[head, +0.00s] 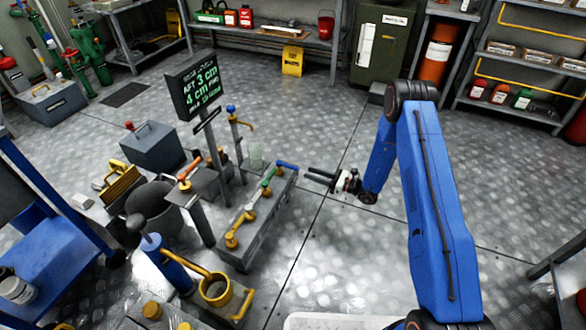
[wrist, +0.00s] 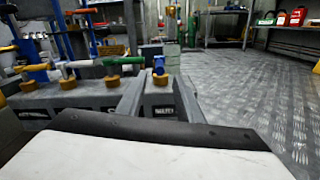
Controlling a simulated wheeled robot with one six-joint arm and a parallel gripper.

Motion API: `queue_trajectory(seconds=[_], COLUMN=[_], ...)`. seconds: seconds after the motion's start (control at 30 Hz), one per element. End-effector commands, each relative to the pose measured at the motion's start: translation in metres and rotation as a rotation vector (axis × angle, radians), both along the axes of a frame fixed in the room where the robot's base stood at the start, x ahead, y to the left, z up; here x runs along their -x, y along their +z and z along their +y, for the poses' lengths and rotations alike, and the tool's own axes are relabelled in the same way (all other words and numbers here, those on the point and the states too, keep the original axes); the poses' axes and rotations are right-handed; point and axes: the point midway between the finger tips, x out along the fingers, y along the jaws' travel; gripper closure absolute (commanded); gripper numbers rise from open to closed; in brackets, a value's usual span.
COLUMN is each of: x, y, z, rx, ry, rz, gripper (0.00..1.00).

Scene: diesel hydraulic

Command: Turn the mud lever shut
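A low grey valve box (head: 238,250) stands on the floor left of my gripper, with a row of coloured levers on brass valves. In the head view a blue lever (head: 287,165) is at its far end, then a green lever (head: 268,178). The label plates are too small to read, so I cannot tell which is the mud lever. My gripper (head: 312,175) is open and empty, its fingers apart, just right of the box.
A sign post (head: 195,88) with green text stands behind the box. Shelving (head: 290,42) lines the back. The metal floor right of the box is clear.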

Motion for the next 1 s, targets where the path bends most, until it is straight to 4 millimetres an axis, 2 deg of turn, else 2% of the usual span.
queue_trajectory(seconds=[0.03, 0.3, 0.5, 0.7, 1.0], x=[-0.003, -0.019, -0.028, -0.033, -0.034], y=[0.0, 0.0, 0.0, 0.0, 0.0], z=[0.01, 0.054, 0.079, 0.091, 0.092], rx=[0.0, 0.0, 0.0, -0.001, 0.0], ry=[0.003, 0.003, 0.002, 0.0, 0.0], rz=[-0.002, -0.001, 0.0, -0.001, 0.0], gripper=[0.67, 0.67, 0.67, 0.67, 0.67])
